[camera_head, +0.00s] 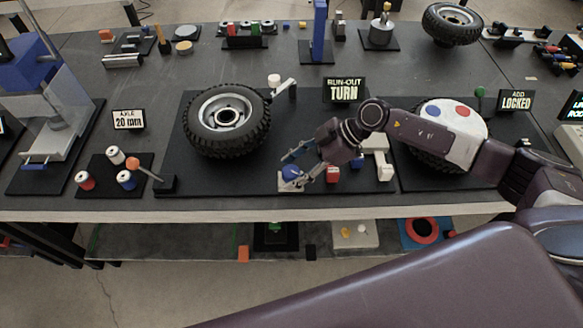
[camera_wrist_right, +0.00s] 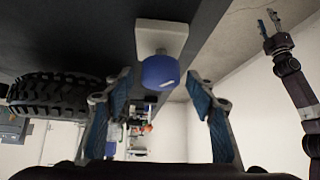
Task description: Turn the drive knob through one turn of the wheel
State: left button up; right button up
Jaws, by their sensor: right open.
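The drive knob (camera_head: 291,173) is a blue round knob on a small white base at the front edge of the black board. It also shows in the right wrist view (camera_wrist_right: 160,72), between the fingertips and apart from both. My right gripper (camera_head: 297,166) is open around it, with blue-padded fingers (camera_wrist_right: 160,82) on either side. The wheel (camera_head: 256,136) is a black tyre with a grey rim, standing behind and left of the knob. My left gripper (camera_wrist_right: 271,28) shows only in the right wrist view, with its fingers apart and empty, away from the knob.
A red block (camera_head: 333,174) and a cream bracket (camera_head: 383,160) stand right of my right gripper. A "RUN-OUT TURN" sign (camera_head: 344,90) stands behind. An orange-tipped lever (camera_head: 140,167) and several spools are at left. The bench's front edge (camera_head: 240,215) is close to the knob.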

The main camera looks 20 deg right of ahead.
jog(key=shift+a+f, duration=0.1)
jog(key=shift+f, duration=0.05)
jog(key=shift+c, duration=0.5)
jog(key=c, duration=1)
